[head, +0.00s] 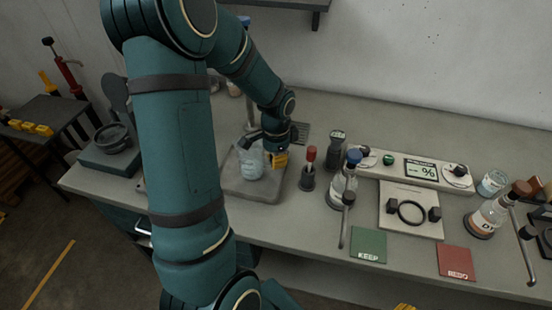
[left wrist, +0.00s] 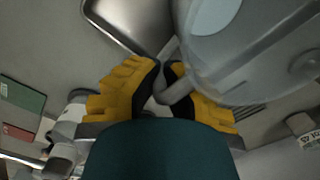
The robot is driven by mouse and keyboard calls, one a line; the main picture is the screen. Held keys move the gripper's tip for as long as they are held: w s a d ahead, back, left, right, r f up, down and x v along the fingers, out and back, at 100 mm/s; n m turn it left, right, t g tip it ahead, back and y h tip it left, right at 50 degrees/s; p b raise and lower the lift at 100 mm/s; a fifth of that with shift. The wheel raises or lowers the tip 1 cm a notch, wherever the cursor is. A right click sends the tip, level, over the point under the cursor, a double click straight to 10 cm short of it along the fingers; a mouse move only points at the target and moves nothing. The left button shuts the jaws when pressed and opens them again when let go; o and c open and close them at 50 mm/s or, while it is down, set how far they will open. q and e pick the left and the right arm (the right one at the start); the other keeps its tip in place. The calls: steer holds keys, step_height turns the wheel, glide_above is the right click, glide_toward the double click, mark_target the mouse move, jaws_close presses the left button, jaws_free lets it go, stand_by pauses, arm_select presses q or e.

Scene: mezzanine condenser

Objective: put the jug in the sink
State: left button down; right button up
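The clear jug (head: 251,160) appears over the sink (head: 262,192), a shallow grey basin set in the bench. I cannot tell whether its base touches the sink floor. My left gripper (head: 279,158) is at the jug's right side. In the left wrist view, the yellow fingers of my left gripper (left wrist: 164,82) are closed around the handle of the jug (left wrist: 245,55), whose body fills the upper right. The sink (left wrist: 132,22) shows there at the top. Yellow tips of my right gripper (head: 404,307) just show at the bottom edge of the head view; their opening is cut off.
A red-topped bottle (head: 308,170) stands just right of the sink, with a blue-capped flask (head: 343,185) beyond it. A green mat (head: 368,245) and a red mat (head: 456,262) lie near the front edge. A dark mortar (head: 113,138) is at the left end.

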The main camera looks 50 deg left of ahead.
arm_select(q)
steer(key=c, duration=1.1)
jaws_free()
steer(key=shift+f, duration=0.15)
steer(key=shift+c, duration=0.2)
steer(key=shift+w+r, duration=0.1)
steer(key=shift+r, duration=0.35)
step_height(320, 180, up, 12)
steer(key=shift+f+p, duration=0.25)
steer(key=shift+p, duration=0.9)
